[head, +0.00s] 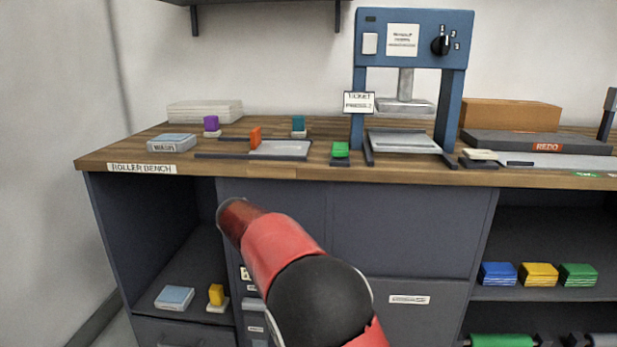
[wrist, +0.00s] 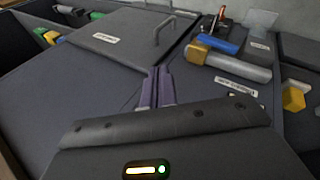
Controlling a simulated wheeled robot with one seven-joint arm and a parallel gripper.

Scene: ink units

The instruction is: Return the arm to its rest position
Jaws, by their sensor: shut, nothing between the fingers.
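My gripper (wrist: 160,88) shows in the wrist view with its two dark purple-grey fingers together and nothing between them. It points toward the dark grey cabinet front (wrist: 85,85). In the head view my red and black arm reaches up from the bottom middle in front of the bench; my gripper itself is hidden there. No mark of a rest position shows.
The wooden bench top (head: 225,170) carries a blue press (head: 455,100) and several small blocks. Below, open shelves hold a blue block (head: 497,274) and others. In the wrist view, a blue-handled item (wrist: 217,43) and a yellow block (wrist: 293,98) lie right of the fingers.

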